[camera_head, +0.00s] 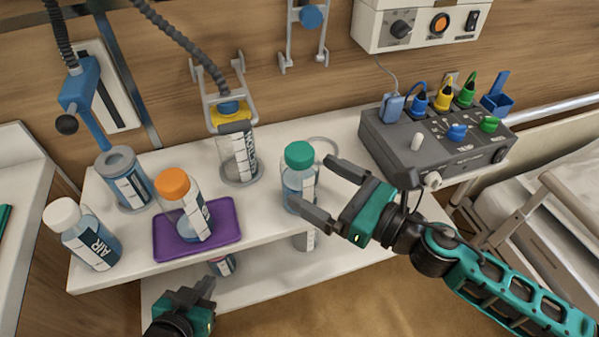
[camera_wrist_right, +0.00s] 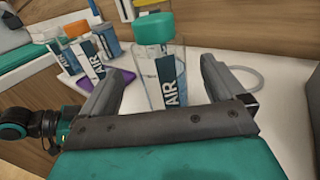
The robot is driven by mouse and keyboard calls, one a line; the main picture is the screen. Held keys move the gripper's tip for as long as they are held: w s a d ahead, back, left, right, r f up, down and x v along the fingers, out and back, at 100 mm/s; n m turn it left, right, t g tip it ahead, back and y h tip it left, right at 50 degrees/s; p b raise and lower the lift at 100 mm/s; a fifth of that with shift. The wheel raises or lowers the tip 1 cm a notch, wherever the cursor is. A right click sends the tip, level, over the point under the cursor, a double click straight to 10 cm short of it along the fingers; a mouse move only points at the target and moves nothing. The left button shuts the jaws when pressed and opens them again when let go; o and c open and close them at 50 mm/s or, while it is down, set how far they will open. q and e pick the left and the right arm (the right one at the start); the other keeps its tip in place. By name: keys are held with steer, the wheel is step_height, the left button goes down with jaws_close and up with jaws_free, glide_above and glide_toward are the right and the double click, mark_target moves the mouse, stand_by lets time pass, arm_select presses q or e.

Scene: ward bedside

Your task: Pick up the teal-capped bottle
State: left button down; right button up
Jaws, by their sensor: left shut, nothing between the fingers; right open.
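The teal-capped bottle (camera_head: 299,178) stands upright on the white shelf, right of the middle of the shelf. It is clear with a dark-and-white label, and in the right wrist view the bottle (camera_wrist_right: 163,65) stands between the fingers, with its lower part hidden by the gripper. My right gripper (camera_head: 330,190) is open, its fingers reaching toward the bottle from the right; I cannot tell whether they touch it. My left gripper (camera_head: 205,292) is shut and empty, low at the front, below the shelf's front edge.
An orange-capped bottle (camera_head: 184,204) stands on a purple tray (camera_head: 225,216). A dark control box (camera_head: 440,140) is at the right. A lower shelf lies beneath.

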mark_target(291, 168)
steer(key=p+x, duration=0.1)
steer(key=x, duration=0.4)
steer(key=shift+w+a+f, duration=0.15)
steer(key=shift+w+a, duration=0.05)
steer(key=shift+w, duration=0.05)
steer(key=shift+w+a, duration=0.25)
steer(key=shift+a, duration=0.05)
steer(key=shift+f, duration=0.1)
steer(key=c, duration=1.3)
steer(key=shift+o, duration=0.2)
steer(key=shift+r, duration=0.2)
